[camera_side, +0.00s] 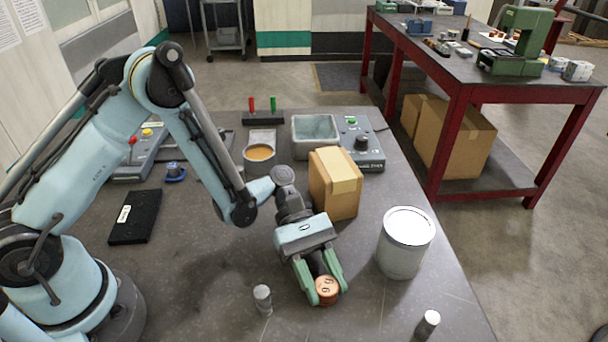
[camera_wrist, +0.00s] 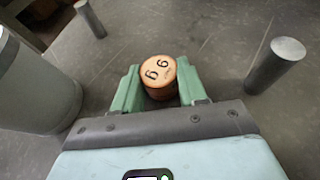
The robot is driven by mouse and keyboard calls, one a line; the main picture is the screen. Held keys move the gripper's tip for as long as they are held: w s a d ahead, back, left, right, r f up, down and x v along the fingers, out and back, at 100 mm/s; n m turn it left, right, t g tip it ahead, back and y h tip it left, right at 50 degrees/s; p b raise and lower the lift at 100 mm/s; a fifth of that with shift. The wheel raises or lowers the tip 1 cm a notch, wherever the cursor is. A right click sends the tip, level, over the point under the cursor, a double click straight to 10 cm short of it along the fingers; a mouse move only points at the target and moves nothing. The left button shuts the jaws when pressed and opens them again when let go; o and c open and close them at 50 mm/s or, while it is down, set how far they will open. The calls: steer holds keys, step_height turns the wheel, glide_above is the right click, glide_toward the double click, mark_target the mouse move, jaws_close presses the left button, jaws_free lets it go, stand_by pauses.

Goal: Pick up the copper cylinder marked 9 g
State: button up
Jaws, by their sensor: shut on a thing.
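The copper cylinder (camera_side: 326,289) is short and round, with dark marks on its top face. In the wrist view the copper cylinder (camera_wrist: 159,76) shows its top, where the marks look like "9 g". My gripper (camera_side: 322,282) is shut on it, with one green finger on each side. In the wrist view my gripper (camera_wrist: 158,88) has its fingers touching the cylinder's sides. I cannot tell whether the cylinder rests on the table or is just above it.
A grey metal cylinder (camera_side: 263,299) stands left of my gripper; another (camera_side: 428,323) is near the table's right front edge. A large white-topped can (camera_side: 404,243) stands close on the right. A cardboard box (camera_side: 335,185) is behind my gripper. The table front is mostly clear.

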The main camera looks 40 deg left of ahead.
jaws_close()
